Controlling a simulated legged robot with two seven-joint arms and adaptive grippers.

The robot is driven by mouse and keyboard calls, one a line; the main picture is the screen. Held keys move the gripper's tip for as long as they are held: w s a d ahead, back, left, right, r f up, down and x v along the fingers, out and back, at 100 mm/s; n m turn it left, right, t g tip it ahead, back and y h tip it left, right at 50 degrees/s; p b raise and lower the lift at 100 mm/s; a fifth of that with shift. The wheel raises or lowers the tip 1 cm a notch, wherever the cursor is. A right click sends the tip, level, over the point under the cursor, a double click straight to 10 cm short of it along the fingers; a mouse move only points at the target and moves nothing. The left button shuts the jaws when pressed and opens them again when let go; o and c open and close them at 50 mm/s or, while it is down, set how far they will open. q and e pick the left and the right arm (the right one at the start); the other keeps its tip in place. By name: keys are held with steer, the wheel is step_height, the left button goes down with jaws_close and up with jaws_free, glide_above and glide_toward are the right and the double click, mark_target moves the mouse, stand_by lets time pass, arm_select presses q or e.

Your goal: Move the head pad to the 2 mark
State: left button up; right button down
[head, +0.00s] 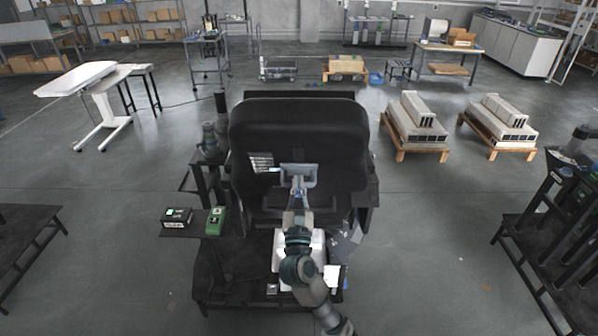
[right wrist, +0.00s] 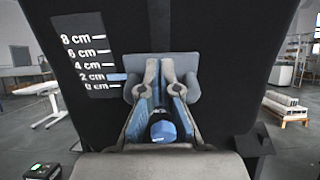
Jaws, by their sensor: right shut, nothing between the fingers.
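The head pad (head: 287,171) is a grey-blue block on the front of a large black backrest (head: 335,125). It also shows in the right wrist view (right wrist: 190,66), partly hidden behind my fingers. A scale plate (head: 261,162) with white marks from 0 to 8 cm is left of the pad; its labels read clearly in the right wrist view (right wrist: 85,53). A blue pointer (right wrist: 117,77) at the pad's left side is level with the 2 cm mark. My right gripper (head: 298,181) is shut and empty, its fingertips (right wrist: 160,70) in front of the pad; contact is unclear. My left gripper is out of view.
Dark benches stand at the far left (head: 25,235) and right (head: 545,230).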

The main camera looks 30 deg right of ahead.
steer(key=b+v, duration=0.1)
steer(key=v, duration=0.6)
steer(key=shift+s+a+f+b, duration=0.15)
steer(key=shift+s+a+b, duration=0.05)
steer(key=shift+s+b, duration=0.1)
stand_by(0.8)
